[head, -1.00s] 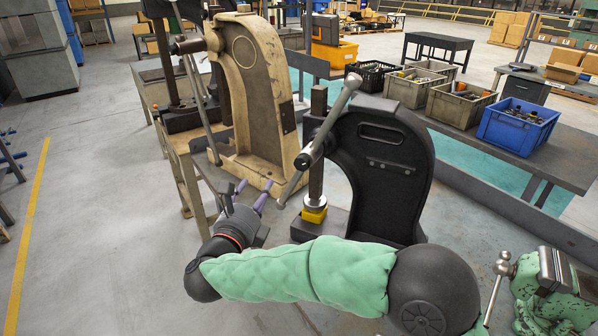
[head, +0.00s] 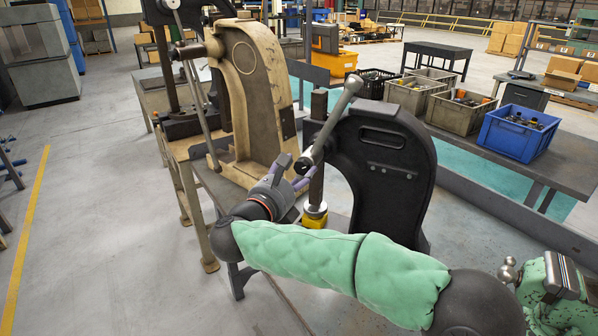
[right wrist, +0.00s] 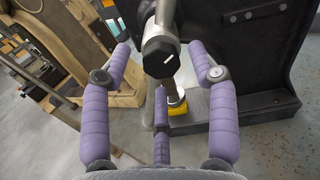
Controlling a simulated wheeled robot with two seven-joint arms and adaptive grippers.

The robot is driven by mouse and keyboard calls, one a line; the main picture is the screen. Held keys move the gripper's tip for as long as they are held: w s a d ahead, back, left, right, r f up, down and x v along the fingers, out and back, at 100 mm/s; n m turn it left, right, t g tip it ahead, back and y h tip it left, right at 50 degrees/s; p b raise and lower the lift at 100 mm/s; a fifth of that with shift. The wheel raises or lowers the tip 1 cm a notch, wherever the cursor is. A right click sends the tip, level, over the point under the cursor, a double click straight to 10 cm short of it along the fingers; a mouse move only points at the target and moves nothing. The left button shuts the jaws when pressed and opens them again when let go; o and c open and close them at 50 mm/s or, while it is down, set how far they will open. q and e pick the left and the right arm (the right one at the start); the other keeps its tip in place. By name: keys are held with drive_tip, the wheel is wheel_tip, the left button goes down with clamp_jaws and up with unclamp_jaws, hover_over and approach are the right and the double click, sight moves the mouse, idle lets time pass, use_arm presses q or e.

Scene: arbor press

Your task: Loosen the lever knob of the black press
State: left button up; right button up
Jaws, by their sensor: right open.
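The black press (head: 400,165) stands right of centre in the head view. Its bright lever (head: 343,105) slopes down to the left through a hub on the press. My right gripper (head: 294,171) is open just in front of that hub in the head view. In the right wrist view its purple fingers spread left, right and below the knob, with visible gaps. Its fingers partly cover the lower lever in the head view. My left gripper is not in view.
A cream press (head: 250,90) stands left of the black one. A yellow block (head: 314,221) sits under the black press's ram. A green vise (head: 555,290) is at lower right. Bins, including a blue one (head: 518,130), line the bench behind.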

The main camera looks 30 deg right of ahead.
drive_tip(key=shift+x, duration=0.85)
drive_tip(key=c, duration=1.1)
